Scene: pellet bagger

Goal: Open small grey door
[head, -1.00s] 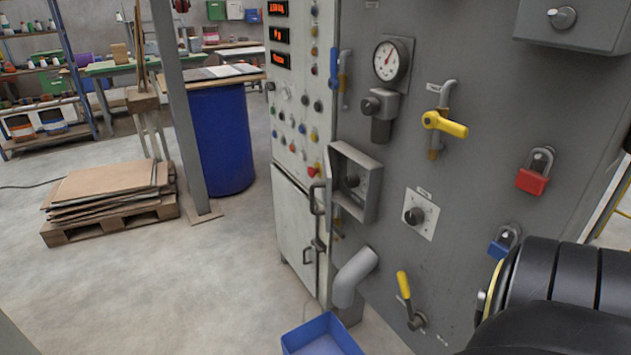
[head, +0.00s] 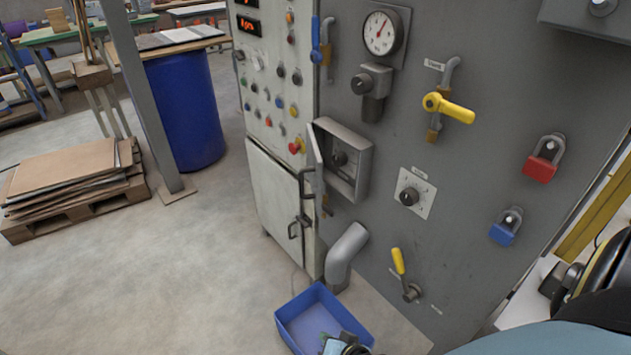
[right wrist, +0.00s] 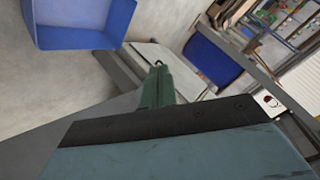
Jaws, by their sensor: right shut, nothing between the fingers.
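The small grey door (head: 316,163) is on a shallow grey box frame (head: 364,172) on the machine's front. In the head view it stands swung out on the box's left side, seen nearly edge-on. A dark knob (head: 339,158) shows inside the open box. My right gripper (head: 338,345) is at the bottom edge of the head view, in front of the blue bin, below and clear of the door. Its closed fingers show in the right wrist view (right wrist: 158,85), with nothing between them. My left gripper is not in view.
A blue bin (head: 290,330) stands on the floor below a grey pipe spout (head: 343,255). A yellow valve handle (head: 450,108), a lower yellow lever (head: 398,262), and red (head: 540,167) and blue (head: 503,233) padlocks stick out of the panel. Open floor lies left.

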